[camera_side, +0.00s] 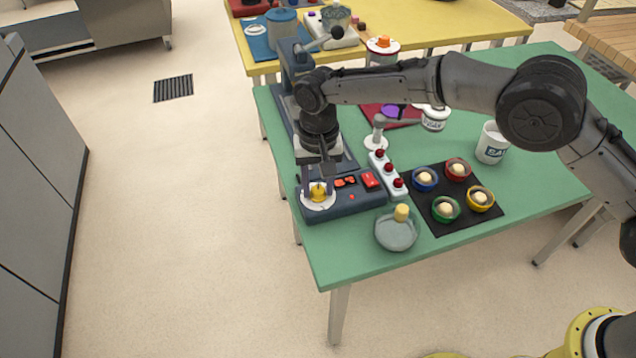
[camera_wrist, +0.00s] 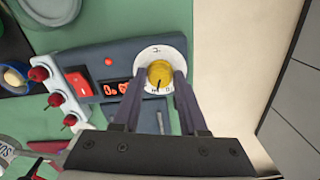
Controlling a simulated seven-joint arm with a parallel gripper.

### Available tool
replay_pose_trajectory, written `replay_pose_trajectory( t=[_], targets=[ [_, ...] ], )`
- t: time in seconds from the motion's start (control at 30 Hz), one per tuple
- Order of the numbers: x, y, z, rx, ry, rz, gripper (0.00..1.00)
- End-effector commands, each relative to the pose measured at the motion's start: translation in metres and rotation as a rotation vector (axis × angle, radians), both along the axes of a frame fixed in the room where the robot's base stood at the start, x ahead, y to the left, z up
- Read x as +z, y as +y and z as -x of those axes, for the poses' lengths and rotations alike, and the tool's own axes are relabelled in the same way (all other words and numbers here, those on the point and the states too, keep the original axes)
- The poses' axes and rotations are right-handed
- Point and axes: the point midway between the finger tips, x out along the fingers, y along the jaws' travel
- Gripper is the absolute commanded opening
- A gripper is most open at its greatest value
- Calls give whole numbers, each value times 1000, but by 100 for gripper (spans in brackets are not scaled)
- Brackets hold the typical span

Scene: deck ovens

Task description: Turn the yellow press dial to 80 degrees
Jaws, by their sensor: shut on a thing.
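The yellow press dial (camera_side: 318,192) sits on a round white scale plate at the front left corner of the dark blue press base (camera_side: 345,204). In the wrist view the dial (camera_wrist: 160,73) has a dark pointer line toward the lower part of the white scale (camera_wrist: 149,54). My gripper (camera_side: 317,186) points down over the dial and is shut on it, with one finger on each side. The wrist view shows both fingers of my gripper (camera_wrist: 158,82) beside the dial. A red lit display (camera_wrist: 116,88) is partly hidden by a finger; its full reading is unclear.
A white strip with red knobs (camera_side: 387,172) stands to the right. The table edge is close at left.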

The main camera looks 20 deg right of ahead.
Motion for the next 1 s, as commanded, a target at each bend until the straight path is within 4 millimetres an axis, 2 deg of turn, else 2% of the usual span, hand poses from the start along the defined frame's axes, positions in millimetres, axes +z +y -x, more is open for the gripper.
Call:
replay_pose_trajectory(
  t=[0.27, 0.3, 0.43, 0.77, 0.87, 1.0],
  targets=[
    [1, 0, 0, 1, -1, -1, 0],
    [1, 0, 0, 1, -1, -1, 48],
    [1, 0, 0, 1, -1, -1, 71],
    [2, 0, 0, 2, -1, -1, 72],
    [9, 0, -1, 2, -2, -2, 72],
    [32, 1, -1, 2, -5, -3, 72]
  ],
)
